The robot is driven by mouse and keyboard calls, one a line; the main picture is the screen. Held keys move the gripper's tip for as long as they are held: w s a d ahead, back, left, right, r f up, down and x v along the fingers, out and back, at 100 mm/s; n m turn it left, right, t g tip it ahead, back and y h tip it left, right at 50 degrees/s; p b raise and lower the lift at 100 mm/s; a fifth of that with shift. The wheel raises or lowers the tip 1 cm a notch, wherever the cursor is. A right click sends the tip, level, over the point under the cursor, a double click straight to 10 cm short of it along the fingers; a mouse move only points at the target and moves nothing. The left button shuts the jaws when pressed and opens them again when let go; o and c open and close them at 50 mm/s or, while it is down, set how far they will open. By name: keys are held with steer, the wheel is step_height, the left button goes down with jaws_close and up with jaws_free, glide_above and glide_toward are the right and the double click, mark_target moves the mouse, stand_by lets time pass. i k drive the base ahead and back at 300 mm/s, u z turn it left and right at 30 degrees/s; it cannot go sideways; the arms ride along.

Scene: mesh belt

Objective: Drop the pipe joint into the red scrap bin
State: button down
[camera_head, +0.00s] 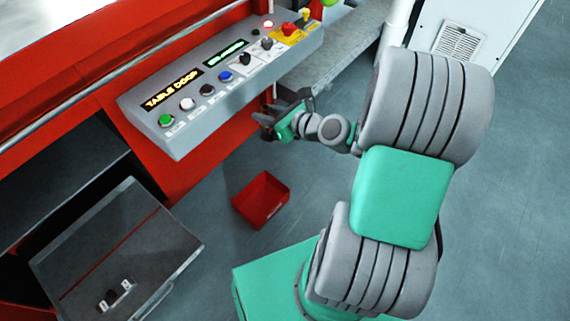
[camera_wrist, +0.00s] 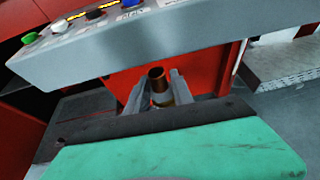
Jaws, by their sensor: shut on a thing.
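My gripper (camera_head: 268,126) is beside the right part of the control panel, above and beyond the bin in the picture. In the wrist view my gripper (camera_wrist: 158,93) is shut on the pipe joint (camera_wrist: 157,79), a short copper-brown tube with a dark open end and a paler lower part. Its lower end is hidden behind the gripper body. In the head view the pipe joint cannot be made out clearly.
A grey control panel (camera_head: 190,128) with coloured buttons juts from the red machine close to my gripper; it also shows in the wrist view (camera_wrist: 150,45). A grey tray-like box (camera_head: 118,250) stands at lower left. A conveyor (camera_head: 330,62) lies behind. Floor around the bin is clear.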

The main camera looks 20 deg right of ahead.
mark_target(265, 202)
steer(key=z, duration=1.2)
steer(key=k, duration=1.25)
steer(key=u, duration=1.6)
steer(key=i, duration=1)
steer(key=u, duration=0.05)
